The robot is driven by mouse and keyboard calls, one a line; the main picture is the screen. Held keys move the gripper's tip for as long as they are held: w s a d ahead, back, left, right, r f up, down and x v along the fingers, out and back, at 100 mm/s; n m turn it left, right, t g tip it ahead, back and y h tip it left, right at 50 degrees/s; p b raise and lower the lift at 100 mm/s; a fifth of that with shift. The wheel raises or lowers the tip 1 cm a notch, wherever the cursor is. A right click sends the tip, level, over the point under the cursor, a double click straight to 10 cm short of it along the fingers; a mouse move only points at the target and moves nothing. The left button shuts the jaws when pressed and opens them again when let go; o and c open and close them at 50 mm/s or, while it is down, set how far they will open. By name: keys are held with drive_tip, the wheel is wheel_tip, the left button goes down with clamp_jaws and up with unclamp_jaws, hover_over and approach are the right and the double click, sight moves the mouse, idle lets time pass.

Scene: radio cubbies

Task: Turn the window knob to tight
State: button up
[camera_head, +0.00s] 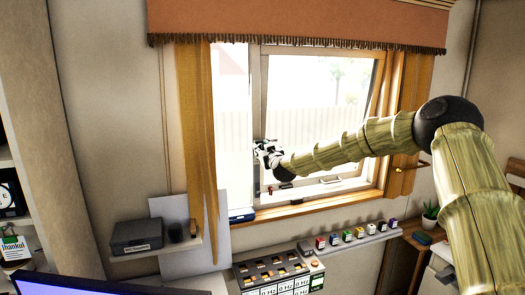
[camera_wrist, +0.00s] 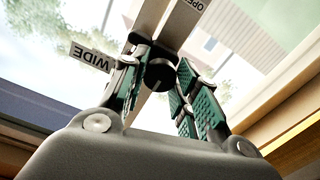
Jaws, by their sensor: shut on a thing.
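The window (camera_head: 315,95) fills the middle of the head view, with a wooden frame and a pale sash. My gripper (camera_head: 267,153) is at the lower left of the sash, where the knob is mostly hidden behind it. In the wrist view, the dark round knob (camera_wrist: 160,73) sits between the two green-padded fingers of my gripper (camera_wrist: 160,85), which is shut on it. A label reading "WIDE" (camera_wrist: 90,56) is left of the knob, and one reading "OPEN" (camera_wrist: 196,4) is above right, partly cut off. I see no "tight" label.
Orange curtains (camera_head: 198,120) hang at the window's sides. Below the sill, a narrow shelf (camera_head: 365,237) carries several small coloured items, beside a panel of labelled boxes (camera_head: 280,275). A dark box (camera_head: 136,237) is on a shelf at left. A plant (camera_head: 430,212) stands at right.

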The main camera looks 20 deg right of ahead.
drive_tip(key=shift+f+b, duration=0.1)
drive_tip(key=shift+b, duration=0.25)
drive_tip(key=m+b, duration=0.8)
drive_tip(key=b, duration=0.1)
drive_tip(key=shift+d+f, duration=0.1)
drive_tip(key=m+b, duration=0.5)
drive_tip(key=shift+m, duration=0.4)
drive_tip(key=shift+r+m+b, duration=0.2)
drive_tip(key=shift+m+b, duration=1.2)
drive_tip(key=shift+m, duration=0.7)
drive_tip(key=o, duration=1)
drive_tip(key=shift+d, duration=0.2)
drive_tip(key=shift+o, duration=0.2)
drive_tip(key=shift+a, duration=0.1)
